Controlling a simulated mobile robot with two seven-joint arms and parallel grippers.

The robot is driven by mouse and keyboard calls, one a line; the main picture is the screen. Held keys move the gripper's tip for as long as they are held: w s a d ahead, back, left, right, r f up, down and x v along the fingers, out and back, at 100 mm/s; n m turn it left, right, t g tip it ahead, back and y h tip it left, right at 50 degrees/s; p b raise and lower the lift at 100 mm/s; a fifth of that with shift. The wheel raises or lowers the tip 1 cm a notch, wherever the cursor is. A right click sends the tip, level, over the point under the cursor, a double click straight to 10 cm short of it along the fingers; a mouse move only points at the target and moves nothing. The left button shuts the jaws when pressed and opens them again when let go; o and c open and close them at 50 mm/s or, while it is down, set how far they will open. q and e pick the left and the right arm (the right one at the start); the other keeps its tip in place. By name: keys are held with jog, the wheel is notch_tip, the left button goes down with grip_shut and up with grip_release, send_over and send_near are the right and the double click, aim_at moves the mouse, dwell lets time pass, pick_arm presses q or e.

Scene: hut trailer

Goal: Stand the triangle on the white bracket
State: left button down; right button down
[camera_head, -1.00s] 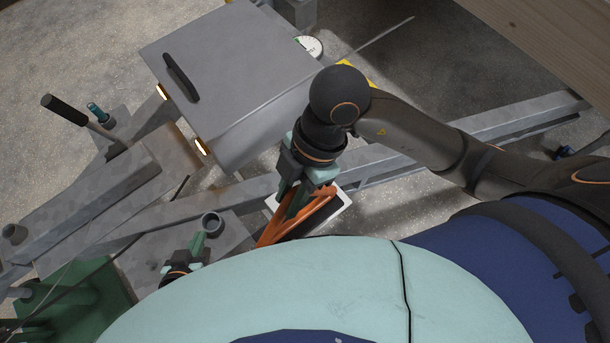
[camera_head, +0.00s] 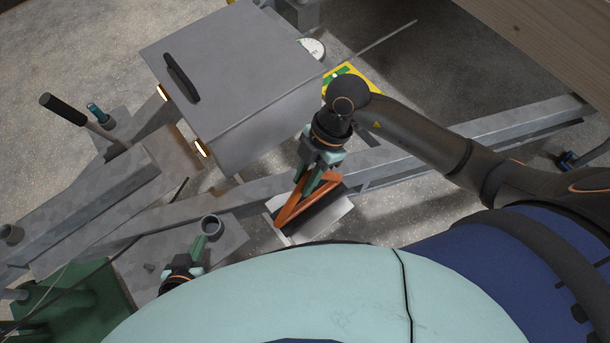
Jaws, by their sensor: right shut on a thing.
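The orange triangle (camera_head: 306,205) is in my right gripper (camera_head: 311,186), which is shut on its upper part. The triangle is tilted, with its lower corner towards the lower left. The white bracket (camera_head: 340,213) shows behind and below the triangle, partly covered by it. I cannot tell whether the triangle touches the bracket. My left gripper (camera_head: 198,248) is low in the view, beside a short grey tube (camera_head: 211,226) on the metal frame. Its fingers are too small and edge-on to tell whether they are open.
A grey metal box (camera_head: 235,75) with a black handle stands on the trailer frame. A long grey beam (camera_head: 470,135) runs behind the bracket. A black-handled lever (camera_head: 65,110) stands at the left, and a green part (camera_head: 75,300) at the lower left. A wooden edge (camera_head: 555,40) fills the upper right.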

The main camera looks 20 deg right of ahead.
pick_arm(q)
jog(key=shift+f, duration=0.1)
pick_arm(e)
jog(key=shift+f, duration=0.4)
jog(key=c, duration=0.7)
grip_release()
jog(key=shift+r, duration=0.3)
pick_arm(q)
jog(key=shift+r+p, duration=0.45)
jog(key=shift+r, duration=0.15)
pick_arm(e)
jog(key=v, duration=1.2)
jog(key=shift+r, duration=0.15)
